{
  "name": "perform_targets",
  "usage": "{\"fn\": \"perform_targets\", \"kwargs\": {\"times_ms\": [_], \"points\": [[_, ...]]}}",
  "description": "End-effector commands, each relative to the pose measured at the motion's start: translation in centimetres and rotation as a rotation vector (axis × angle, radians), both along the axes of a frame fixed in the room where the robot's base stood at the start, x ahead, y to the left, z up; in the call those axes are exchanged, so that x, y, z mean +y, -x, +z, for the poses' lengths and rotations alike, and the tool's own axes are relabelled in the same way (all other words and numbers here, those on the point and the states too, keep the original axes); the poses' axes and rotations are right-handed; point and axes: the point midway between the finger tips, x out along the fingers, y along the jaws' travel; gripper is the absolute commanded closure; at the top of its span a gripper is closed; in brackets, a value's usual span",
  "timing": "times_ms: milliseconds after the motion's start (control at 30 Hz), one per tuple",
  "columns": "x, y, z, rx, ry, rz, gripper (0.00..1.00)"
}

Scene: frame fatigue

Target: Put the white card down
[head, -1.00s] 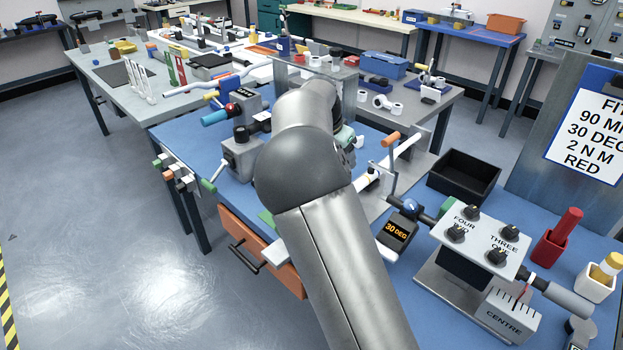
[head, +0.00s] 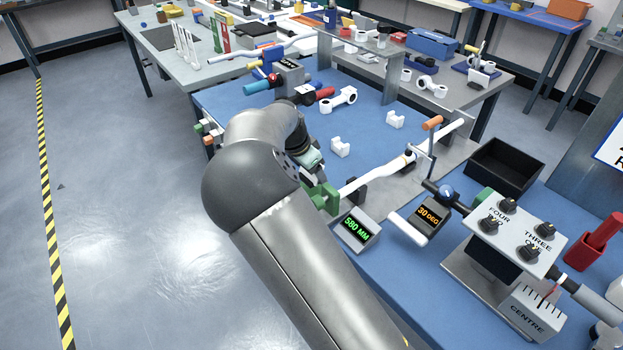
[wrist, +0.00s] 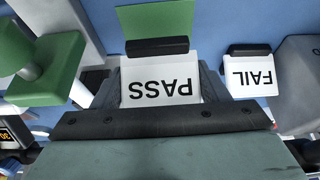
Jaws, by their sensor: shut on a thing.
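In the wrist view, a white card (wrist: 160,88) reading PASS, upside down, lies between the dark fingers of my gripper (wrist: 163,80), which is shut on it. A black bar (wrist: 157,46) crosses the card's far edge, with a green panel (wrist: 155,20) beyond it. A second white card (wrist: 250,75) reading FAIL stands to the right, apart from my gripper, with its own black bar. I cannot tell whether the PASS card touches the surface below. In the head view, my arm hides the gripper and both cards.
A blue bench (head: 365,115) carries a long white bar (head: 385,170), a green clamp (head: 325,197), a 580 MM display (head: 356,230) and a 30 DEG display (head: 430,216). A black tray (head: 503,166) sits at right.

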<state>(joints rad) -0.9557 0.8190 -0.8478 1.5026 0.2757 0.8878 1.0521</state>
Motion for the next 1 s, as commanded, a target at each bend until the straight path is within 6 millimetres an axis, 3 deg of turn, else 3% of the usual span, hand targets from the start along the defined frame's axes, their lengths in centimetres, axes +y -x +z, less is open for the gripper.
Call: {"fn": "perform_targets", "kwargs": {"times_ms": [267, 633, 667, 700, 1000], "points": [[-0.1, 0.0, -3.4, 0.001, 0.001, -0.001, 0.57], [0.0, 0.0, -3.9, 0.0, 0.0, 0.0, 0.57], [0.0, 0.0, -3.8, 0.0, 0.0, 0.0, 0.24], [0.0, 0.0, -3.8, 0.0, 0.0, 0.0, 0.13], [0.0, 0.0, -3.7, 0.0, 0.0, 0.0, 0.1]]}}
